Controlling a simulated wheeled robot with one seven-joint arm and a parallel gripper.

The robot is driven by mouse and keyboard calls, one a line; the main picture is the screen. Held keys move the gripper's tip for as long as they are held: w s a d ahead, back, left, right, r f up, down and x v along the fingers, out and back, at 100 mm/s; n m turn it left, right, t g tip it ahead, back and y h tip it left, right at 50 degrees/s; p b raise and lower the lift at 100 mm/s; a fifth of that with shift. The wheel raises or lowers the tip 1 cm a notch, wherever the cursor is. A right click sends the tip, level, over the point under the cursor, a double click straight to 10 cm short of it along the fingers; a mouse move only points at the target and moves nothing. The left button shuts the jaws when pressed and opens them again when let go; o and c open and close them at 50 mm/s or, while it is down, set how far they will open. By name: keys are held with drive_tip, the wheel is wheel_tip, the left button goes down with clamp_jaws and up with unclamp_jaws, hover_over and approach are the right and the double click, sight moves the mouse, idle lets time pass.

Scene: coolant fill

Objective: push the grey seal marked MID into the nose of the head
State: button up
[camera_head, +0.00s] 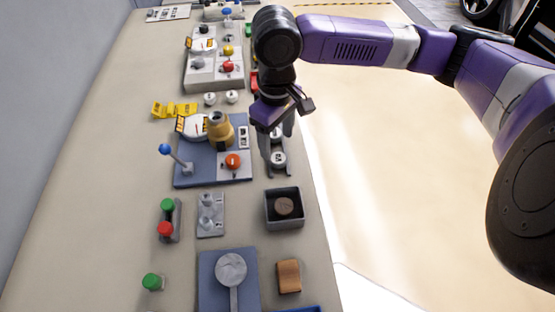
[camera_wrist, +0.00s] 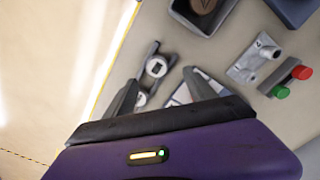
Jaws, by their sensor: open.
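My gripper (camera_head: 276,140) points down over the right side of the bench, its fingers apart with nothing seen gripped. It also shows in the wrist view (camera_wrist: 160,92). Below it is a grey holder with two round grey pieces, likely seals, with pale square labels: one piece (camera_head: 278,158) (camera_wrist: 156,67) is clear of the fingers, the other (camera_wrist: 141,99) is close by the left finger in the wrist view. I cannot read which is marked MID. A tan, bottle-like part (camera_head: 221,131), perhaps the head, stands on a blue plate left of my gripper; its nose cannot be made out.
The blue plate (camera_head: 200,176) also bears a dial, a blue-knobbed lever (camera_head: 166,149) and a red-orange knob (camera_head: 232,161). A dark open box (camera_head: 284,222) holding a brown disc, and a grey block (camera_head: 211,215), stand nearer. The bench's right edge is close to my gripper.

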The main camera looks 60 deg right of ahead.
sight(278, 158)
drive_tip(key=f, duration=0.7)
drive_tip(key=shift+d+f+p, duration=0.1)
drive_tip(key=shift+d+p, duration=0.2)
drive_tip(key=shift+p, duration=0.1)
clamp_jaws()
